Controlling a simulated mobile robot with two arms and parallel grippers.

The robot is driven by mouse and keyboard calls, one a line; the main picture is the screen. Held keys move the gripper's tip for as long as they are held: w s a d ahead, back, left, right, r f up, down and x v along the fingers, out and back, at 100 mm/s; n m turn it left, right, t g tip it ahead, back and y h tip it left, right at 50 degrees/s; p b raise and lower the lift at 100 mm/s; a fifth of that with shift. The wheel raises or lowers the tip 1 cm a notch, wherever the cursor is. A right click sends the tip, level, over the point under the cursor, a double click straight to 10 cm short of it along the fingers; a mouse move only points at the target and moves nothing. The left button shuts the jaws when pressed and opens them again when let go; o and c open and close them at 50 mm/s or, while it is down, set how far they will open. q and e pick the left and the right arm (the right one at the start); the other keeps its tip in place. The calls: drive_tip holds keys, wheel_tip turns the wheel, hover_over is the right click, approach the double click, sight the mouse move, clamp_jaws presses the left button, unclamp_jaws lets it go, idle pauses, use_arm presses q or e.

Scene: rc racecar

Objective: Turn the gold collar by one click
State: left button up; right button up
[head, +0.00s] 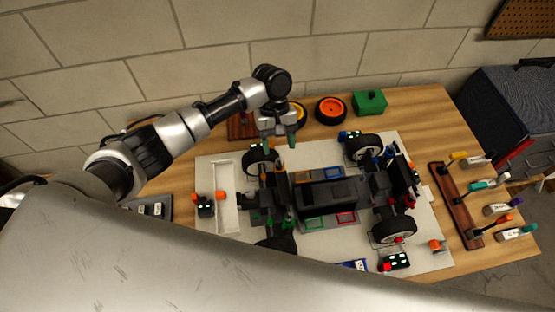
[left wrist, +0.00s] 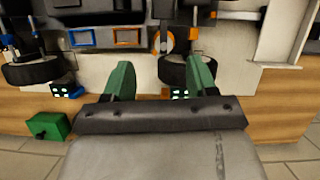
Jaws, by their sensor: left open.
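The racecar chassis stands on a pale mat, with a dark central body (head: 328,197) and black wheels at its corners. My left gripper (head: 278,139) is open, with green fingertips, just behind the back-left wheel (head: 259,160). In the left wrist view the open fingers (left wrist: 160,78) point toward the car, and nothing shows held between them. The nearby wheel (left wrist: 172,70) lies beyond them, partly behind the right finger. A small orange ring-like part (left wrist: 170,42) shows beside that wheel; I cannot tell whether it is the gold collar. My right gripper is not in view.
Behind the mat are an orange-hubbed wheel (head: 331,109) and a green box (head: 369,102). A rack (head: 455,206) of colour-handled tools stands at the right. A white tray (head: 226,195) lies left of the car. A brick wall runs behind the table.

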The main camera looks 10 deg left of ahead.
sight(278, 164)
use_arm(q)
drive_tip(key=x, duration=0.5)
drive_tip(key=shift+s+a+f+p, duration=0.15)
drive_tip(key=shift+a+f+p, duration=0.15)
drive_tip(key=shift+f+p, duration=0.1)
drive_tip(key=shift+s+d+f, duration=0.2)
drive_tip(key=shift+f, duration=0.35)
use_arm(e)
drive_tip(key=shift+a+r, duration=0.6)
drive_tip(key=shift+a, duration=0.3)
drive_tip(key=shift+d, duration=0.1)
